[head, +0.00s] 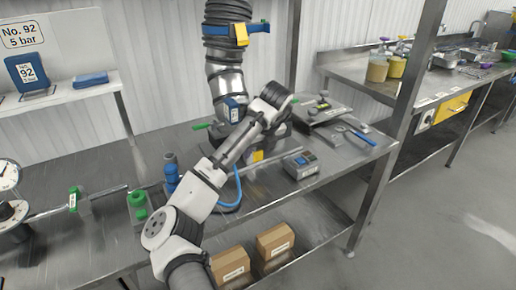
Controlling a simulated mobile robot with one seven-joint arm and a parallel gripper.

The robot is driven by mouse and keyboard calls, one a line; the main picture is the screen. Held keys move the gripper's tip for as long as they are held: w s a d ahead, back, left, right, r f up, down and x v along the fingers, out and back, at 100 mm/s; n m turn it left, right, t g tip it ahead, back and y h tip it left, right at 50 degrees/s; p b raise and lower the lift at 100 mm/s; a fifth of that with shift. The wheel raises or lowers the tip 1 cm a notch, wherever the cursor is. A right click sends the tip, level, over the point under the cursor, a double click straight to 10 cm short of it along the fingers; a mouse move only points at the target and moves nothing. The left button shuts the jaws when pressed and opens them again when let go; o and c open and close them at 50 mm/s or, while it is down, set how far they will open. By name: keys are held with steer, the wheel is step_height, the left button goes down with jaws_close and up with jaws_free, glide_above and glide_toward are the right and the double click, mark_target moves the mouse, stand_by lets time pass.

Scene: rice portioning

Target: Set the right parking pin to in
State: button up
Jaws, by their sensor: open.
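My arm reaches from the bottom of the head view up to the middle. My gripper (277,129) is at its far end, over the bench below the metal pipe (226,85). It is small and dark against dark parts, and its fingertips are hard to make out; it is open, with nothing seen in it. A green pin-like handle (201,126) sticks out to the left of the pipe's lower end. I cannot make out the right parking pin; my wrist and forearm cover part of the area beside the pipe.
A grey box with a blue display (301,166) stands on the steel bench (112,168). A dark plate (323,113) with knobs and a blue-handled tool (361,137) are to the right. Blue and green fittings (138,199) stand left of my forearm. Cartons (231,262) sit below.

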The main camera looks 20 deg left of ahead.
steer(key=v, duration=1.4)
steer(key=shift+b, duration=0.45)
